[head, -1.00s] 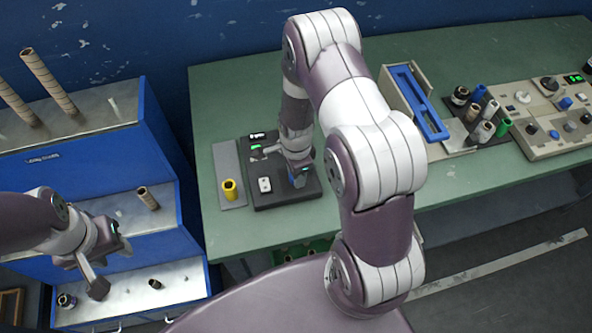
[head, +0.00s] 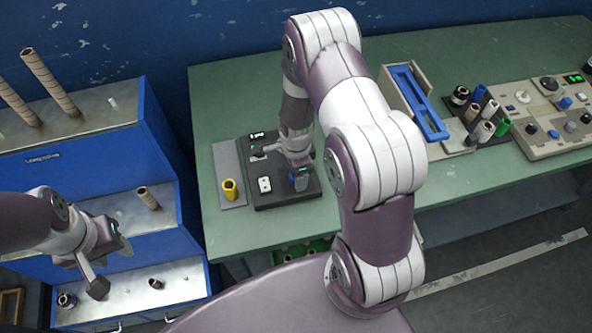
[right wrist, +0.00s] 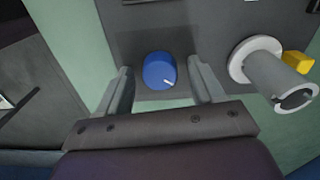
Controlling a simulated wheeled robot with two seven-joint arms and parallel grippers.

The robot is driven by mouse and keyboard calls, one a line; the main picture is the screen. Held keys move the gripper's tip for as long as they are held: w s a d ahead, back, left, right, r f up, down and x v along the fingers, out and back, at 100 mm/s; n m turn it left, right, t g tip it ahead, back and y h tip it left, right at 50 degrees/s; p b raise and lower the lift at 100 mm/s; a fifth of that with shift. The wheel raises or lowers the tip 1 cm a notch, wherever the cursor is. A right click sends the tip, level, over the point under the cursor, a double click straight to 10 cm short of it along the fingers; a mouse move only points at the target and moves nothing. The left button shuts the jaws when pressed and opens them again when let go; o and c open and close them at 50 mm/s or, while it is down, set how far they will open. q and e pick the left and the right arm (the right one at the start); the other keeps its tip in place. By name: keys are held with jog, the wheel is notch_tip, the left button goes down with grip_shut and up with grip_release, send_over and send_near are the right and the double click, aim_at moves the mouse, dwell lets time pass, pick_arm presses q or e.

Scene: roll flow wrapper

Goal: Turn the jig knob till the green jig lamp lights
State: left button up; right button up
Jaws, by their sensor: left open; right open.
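The dark jig (head: 285,195) lies on the green bench. Its blue jig knob (right wrist: 160,70) has a white pointer mark, which points to the lower right in the right wrist view. The knob also shows in the head view (head: 299,183), partly hidden by my right arm. My right gripper (right wrist: 159,66) is open, with one finger on each side of the knob and a gap to both. My left gripper (head: 92,277) is open and empty, in front of the blue shelf unit.
A yellow roll (head: 229,189) stands on a grey plate left of the jig. A blue-framed tray (head: 418,100), several rolls (head: 488,130) and a control panel (head: 548,115) stand to the right. The blue stepped shelf (head: 90,165) is at left. The bench front is clear.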

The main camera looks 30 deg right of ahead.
notch_tip(320, 180, up, 13)
jog(key=shift+f+b, duration=0.15)
jog(key=shift+b, duration=0.25)
